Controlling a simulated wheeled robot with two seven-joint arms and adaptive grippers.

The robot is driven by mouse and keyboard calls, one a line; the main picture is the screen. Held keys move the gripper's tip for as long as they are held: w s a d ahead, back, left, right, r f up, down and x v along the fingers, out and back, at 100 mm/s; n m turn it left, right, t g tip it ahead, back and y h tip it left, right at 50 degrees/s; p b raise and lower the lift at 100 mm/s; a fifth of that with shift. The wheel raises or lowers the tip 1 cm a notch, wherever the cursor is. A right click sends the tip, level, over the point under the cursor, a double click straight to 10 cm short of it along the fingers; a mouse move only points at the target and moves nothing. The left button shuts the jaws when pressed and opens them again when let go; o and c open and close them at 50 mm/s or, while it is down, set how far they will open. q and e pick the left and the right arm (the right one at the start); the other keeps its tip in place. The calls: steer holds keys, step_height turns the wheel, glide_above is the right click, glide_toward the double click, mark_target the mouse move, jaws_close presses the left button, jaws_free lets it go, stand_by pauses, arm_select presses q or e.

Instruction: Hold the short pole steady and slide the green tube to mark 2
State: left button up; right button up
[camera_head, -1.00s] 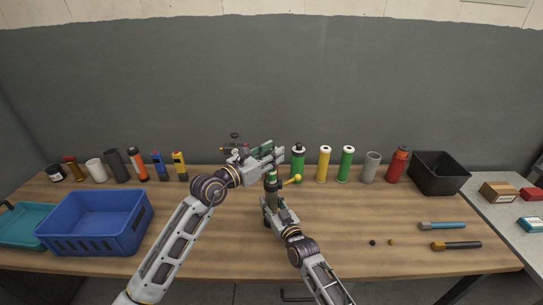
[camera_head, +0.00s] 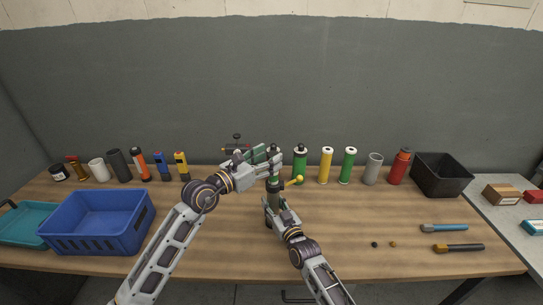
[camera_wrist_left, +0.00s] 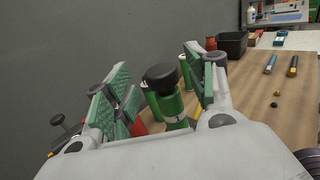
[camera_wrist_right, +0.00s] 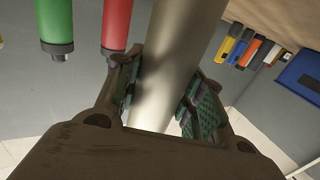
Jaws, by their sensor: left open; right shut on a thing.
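The short pole (camera_head: 273,198) stands upright near the middle of the table. In the right wrist view it is a smooth grey metal shaft (camera_wrist_right: 172,65). My right gripper (camera_head: 275,210) is shut on it low down. The green tube (camera_wrist_left: 173,108) sits around the pole below its black top (camera_wrist_left: 161,77). My left gripper (camera_wrist_left: 160,95) is open, with its green-padded fingers on either side of the top and tube, apart from them. In the head view the left hand partly covers the pole's upper end. I cannot make out the marks.
Behind stand a green bottle (camera_head: 300,165), a yellow one (camera_head: 325,166) and a red one (camera_head: 399,168). A blue crate (camera_head: 97,240) is at left, a black bin (camera_head: 442,188) at right.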

arm_select(q)
steer(key=v, duration=0.9)
stand_by(0.5)
arm_select(e)
steer(key=o, duration=1.4)
steer(key=shift+s, duration=0.15)
steer(key=shift+v, duration=5.85)
arm_select(q)
steer(key=shift+r, duration=0.1)
